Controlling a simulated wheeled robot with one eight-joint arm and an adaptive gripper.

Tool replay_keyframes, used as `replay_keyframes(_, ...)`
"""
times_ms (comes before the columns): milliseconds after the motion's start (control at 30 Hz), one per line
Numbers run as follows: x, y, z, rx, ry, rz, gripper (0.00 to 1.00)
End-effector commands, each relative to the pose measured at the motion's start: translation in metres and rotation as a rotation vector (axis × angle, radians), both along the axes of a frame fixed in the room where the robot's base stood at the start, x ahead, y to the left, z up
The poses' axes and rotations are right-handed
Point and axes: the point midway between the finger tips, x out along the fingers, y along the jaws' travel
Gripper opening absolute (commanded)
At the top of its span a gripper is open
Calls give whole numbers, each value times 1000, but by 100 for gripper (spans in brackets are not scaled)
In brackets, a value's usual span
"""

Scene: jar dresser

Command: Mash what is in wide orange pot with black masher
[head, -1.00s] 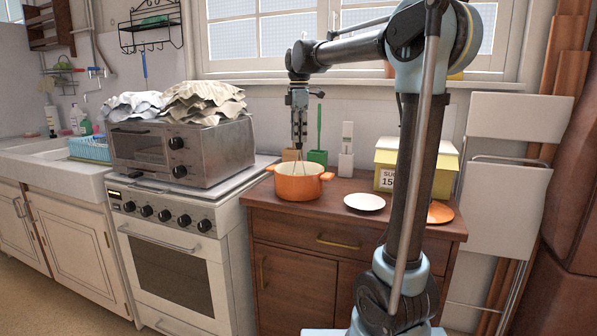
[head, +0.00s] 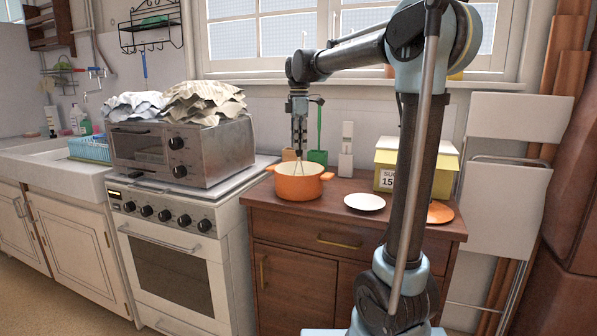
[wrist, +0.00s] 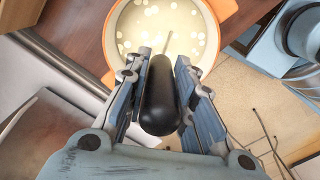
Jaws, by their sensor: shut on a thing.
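The wide orange pot (head: 298,184) stands on the wooden dresser. In the wrist view the pot (wrist: 106,30) holds a pale liquid with several round pale pieces (wrist: 150,12). My gripper (head: 299,150) is above the pot and points down. It also shows in the wrist view (wrist: 160,75), shut on the black handle of the masher (wrist: 160,100). The masher's thin metal shaft (wrist: 167,42) reaches down into the pot; in the head view its wires (head: 298,169) show at the rim. Its lower end is hidden inside the pot.
A white plate (head: 364,202) lies right of the pot on the dresser top (head: 335,196). A yellow box (head: 442,180) and an orange plate (head: 439,213) are farther right. Green (head: 317,157) and white (head: 345,165) holders stand behind. The stove with toaster oven (head: 185,150) is left.

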Motion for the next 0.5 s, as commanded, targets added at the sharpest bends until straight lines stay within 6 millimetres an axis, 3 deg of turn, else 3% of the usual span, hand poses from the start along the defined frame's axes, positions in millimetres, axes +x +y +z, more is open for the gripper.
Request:
replay_keyframes(267,0,0,-17,0,0,0,0)
replay_keyframes(500,0,0,-9,0,0,0,0)
